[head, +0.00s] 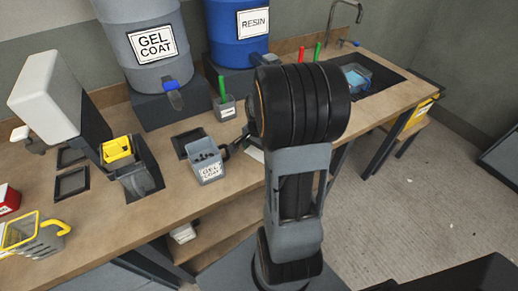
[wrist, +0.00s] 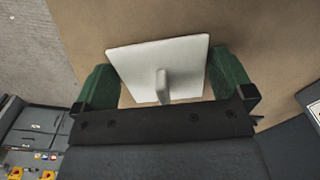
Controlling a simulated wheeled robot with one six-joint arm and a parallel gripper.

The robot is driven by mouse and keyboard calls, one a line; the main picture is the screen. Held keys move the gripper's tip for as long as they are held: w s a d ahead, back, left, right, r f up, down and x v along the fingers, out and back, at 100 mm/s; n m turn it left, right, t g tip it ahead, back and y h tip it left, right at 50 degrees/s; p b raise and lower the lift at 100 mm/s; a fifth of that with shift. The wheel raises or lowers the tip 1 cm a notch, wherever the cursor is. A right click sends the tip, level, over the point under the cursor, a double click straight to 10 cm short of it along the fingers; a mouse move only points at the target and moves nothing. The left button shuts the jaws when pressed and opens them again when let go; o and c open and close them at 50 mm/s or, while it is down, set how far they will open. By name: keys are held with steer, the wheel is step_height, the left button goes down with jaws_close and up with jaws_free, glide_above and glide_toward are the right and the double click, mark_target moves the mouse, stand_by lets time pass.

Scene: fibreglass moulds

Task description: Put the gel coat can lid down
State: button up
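The gel coat can lid (wrist: 185,58) is a pale, nearly square plate with an upright grip tab in the middle. In the wrist view it appears flat against the tan bench top, between my fingers. My gripper (wrist: 163,85) has its two green fingers wide apart, one on each side of the lid, with gaps beside the tab. In the head view a pale edge of the lid (head: 254,152) shows beside my arm, which hides most of it and my fingers. The small grey gel coat can (head: 209,172) stands uncovered to the left of it.
A cup with a green stick (head: 226,108) stands behind the can. The gel coat drum (head: 150,45) and blue resin drum (head: 238,30) stand at the back. A scale with a yellow tub (head: 117,150) is left. The bench's front edge is close to the lid.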

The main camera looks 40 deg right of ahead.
step_height(320, 180, up, 12)
steer(key=n+t, duration=0.4)
steer(key=n, duration=1.1)
glide_toward(211, 159)
step_height(211, 159, down, 5)
steer(key=s, duration=0.3)
steer(key=shift+w+d+f+p, duration=0.1)
steer(key=shift+f+p, duration=0.05)
steer(key=shift+p, duration=0.25)
steer(key=shift+c, duration=0.4)
